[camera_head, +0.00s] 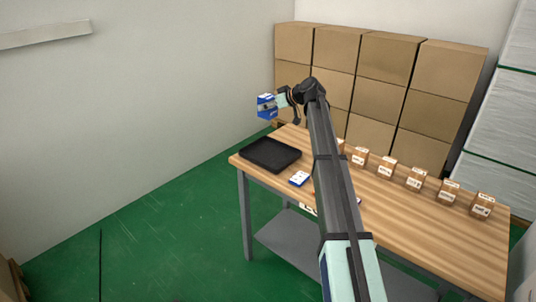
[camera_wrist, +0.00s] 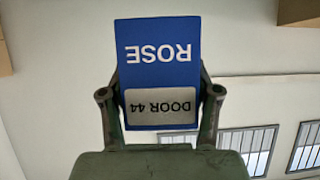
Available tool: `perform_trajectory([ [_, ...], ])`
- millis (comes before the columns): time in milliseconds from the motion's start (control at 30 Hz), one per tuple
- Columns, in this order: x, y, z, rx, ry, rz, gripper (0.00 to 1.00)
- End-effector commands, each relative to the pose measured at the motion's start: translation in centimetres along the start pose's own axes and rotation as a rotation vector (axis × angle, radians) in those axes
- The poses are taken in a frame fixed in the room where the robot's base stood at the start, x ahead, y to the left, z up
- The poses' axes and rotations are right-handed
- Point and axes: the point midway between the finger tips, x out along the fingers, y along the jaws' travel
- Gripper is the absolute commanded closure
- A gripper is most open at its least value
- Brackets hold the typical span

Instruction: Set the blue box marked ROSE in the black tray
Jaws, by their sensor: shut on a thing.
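The blue box marked ROSE (camera_wrist: 159,50) shows upside down in the wrist view, with a grey label reading DOOR 44. My gripper (camera_wrist: 160,95) is shut on it, a finger on each side. In the head view the blue box (camera_head: 266,106) is held up in the air by my gripper (camera_head: 279,101), above and beyond the table's far left end, clear of the tabletop. The black tray (camera_head: 270,166) lies on the left end of the table and looks empty. The box is apart from the tray.
A blue and white box (camera_head: 299,179) lies on the wooden table (camera_head: 420,205) just right of the tray. Several small brown boxes (camera_head: 415,179) stand in a row along the back edge. Large cardboard boxes (camera_head: 372,75) are stacked behind. My arm hides part of the tabletop.

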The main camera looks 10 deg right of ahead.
Motion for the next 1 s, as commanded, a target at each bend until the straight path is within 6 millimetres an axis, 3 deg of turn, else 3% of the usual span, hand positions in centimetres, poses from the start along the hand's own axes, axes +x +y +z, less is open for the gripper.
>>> perform_trajectory([
  [33, 1.2, 1.9, -0.2, 0.005, -0.002, 0.006, 0.77],
  [100, 2.3, 3.5, 0.2, 0.009, -0.004, 0.015, 0.77],
  [300, 4.2, 5.8, 1.0, 0.013, -0.007, 0.029, 0.77],
  [467, 5.1, 6.1, 2.6, 0.015, -0.008, 0.032, 0.77],
  [1000, 10.8, 6.1, 13.2, 0.015, -0.008, 0.031, 0.77],
])
